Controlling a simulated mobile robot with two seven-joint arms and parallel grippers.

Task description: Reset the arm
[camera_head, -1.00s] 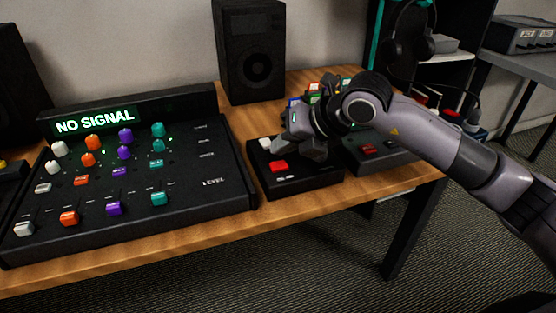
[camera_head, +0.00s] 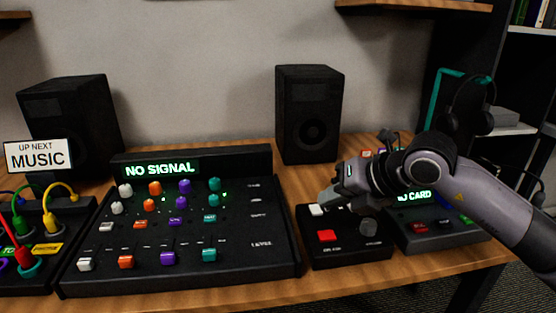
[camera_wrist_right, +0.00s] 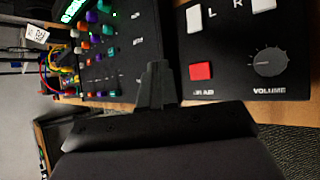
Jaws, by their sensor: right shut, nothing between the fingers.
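My right arm comes in from the right in the head view. Its gripper (camera_head: 340,197) hangs above the small black volume box (camera_head: 345,260), in front of the right speaker. In the right wrist view the fingers (camera_wrist_right: 158,72) are together and empty, apart from the mixer's edge and the box. The box carries a red button (camera_wrist_right: 201,71), white buttons (camera_wrist_right: 194,20) and a volume knob (camera_wrist_right: 268,62). My left gripper is not in view.
The black mixer (camera_head: 275,240) with coloured knobs and a "NO SIGNAL" display fills the table's middle. A patch box with coloured cables (camera_head: 52,222) is at left. Speakers (camera_head: 308,115) stand behind. A "NO CARD" device (camera_head: 440,238) sits under my arm; headphones (camera_head: 470,105) are at right.

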